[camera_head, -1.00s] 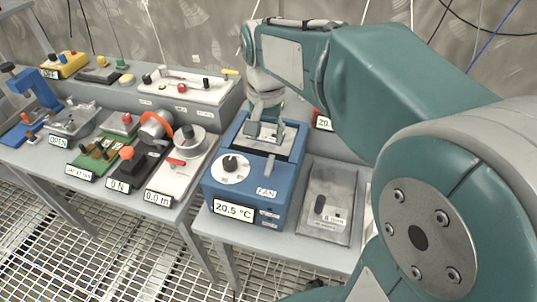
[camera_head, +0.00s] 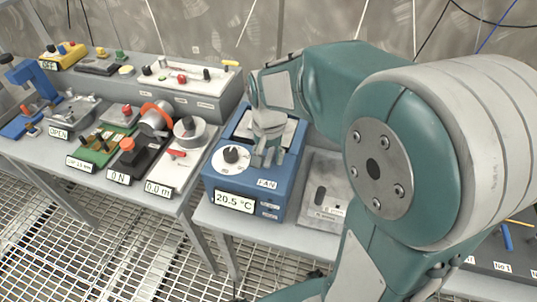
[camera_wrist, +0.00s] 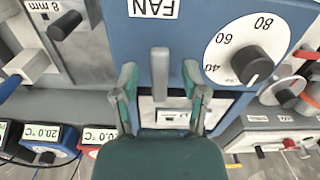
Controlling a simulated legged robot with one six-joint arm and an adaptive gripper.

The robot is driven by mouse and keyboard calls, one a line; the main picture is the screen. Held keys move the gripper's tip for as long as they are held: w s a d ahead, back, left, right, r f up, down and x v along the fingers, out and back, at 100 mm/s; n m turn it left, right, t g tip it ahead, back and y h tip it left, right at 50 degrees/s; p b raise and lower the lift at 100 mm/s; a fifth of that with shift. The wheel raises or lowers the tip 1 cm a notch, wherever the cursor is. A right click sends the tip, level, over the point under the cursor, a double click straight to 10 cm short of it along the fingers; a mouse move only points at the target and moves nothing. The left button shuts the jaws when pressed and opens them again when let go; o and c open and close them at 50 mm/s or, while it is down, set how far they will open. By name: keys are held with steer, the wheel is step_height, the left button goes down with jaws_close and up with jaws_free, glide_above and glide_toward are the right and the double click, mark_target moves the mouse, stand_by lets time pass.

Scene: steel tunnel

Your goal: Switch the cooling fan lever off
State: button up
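The blue fan box (camera_head: 232,188) stands on the grey table, with a FAN label (camera_head: 267,183), a white dial with a black knob (camera_head: 231,155) and a 20.5 °C display (camera_head: 234,201) on it. In the wrist view, upside down, a light grey upright lever (camera_wrist: 160,72) stands on the blue face below the FAN label (camera_wrist: 153,8). My gripper (camera_wrist: 158,82) is open, with one finger on each side of the lever; gaps show on both sides. In the head view my gripper (camera_head: 268,157) is over the box's top, right of the dial, and hides the lever.
A grey metal plate (camera_head: 325,190) with a dark handle lies right of the box. A white reel device (camera_head: 185,145) and other devices stand to the left.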

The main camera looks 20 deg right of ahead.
steer(key=shift+d, duration=0.1)
jaws_close()
steer(key=shift+w+a+m, duration=0.1)
steer(key=shift+a+m, duration=0.1)
steer(key=shift+m, duration=0.5)
steer(key=shift+o, duration=0.6)
jaws_free()
steer(key=shift+r, duration=0.1)
step_height(320, 180, up, 12)
